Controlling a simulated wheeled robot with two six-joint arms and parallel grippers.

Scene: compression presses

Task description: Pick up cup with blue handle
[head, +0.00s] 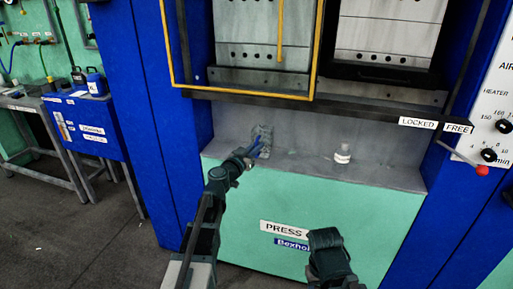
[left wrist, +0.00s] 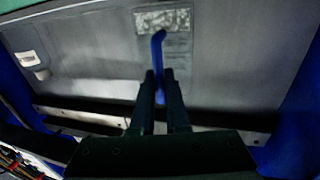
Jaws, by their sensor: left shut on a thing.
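The cup (head: 264,131) is a grey, mottled vessel with a blue handle (left wrist: 158,48). It is at the left part of the grey ledge under the press, against the back panel. Its mottled body also shows at the top of the left wrist view (left wrist: 163,19). My left gripper (head: 254,150) is shut on the blue handle, which runs between the two fingers in the left wrist view (left wrist: 159,78). I cannot tell whether the cup touches the ledge. Part of my right arm shows at the bottom of the head view, but its gripper does not.
A small clear bottle with a white label (head: 342,154) stands on the ledge to the right. A dark bar with a LOCKED/FREE label (head: 435,125) and a yellow frame (head: 245,92) are above. The ledge between cup and bottle is clear.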

